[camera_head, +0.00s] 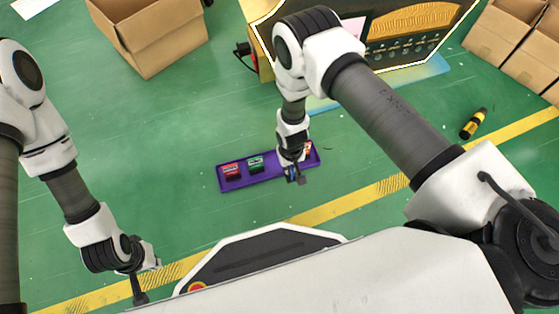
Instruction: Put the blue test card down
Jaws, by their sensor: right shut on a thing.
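My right gripper (294,172) reaches down over the right part of a long purple tray (270,177) on the green floor. It is shut on a small blue thing, the blue test card (290,176), which is mostly hidden by the gripper. I cannot tell whether the card touches the tray. A red card (231,168) and a green card (255,163) stand in the tray to the left of the gripper. My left gripper (147,281) hangs low at the left, away from the tray, and its finger opening is unclear.
A small red-orange thing (308,148) shows just right of my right gripper. The vending display (420,40) stands behind the tray. An open cardboard box (150,40) is at the upper left and more boxes (500,30) at the upper right. A yellow-black cylinder (473,123) lies right.

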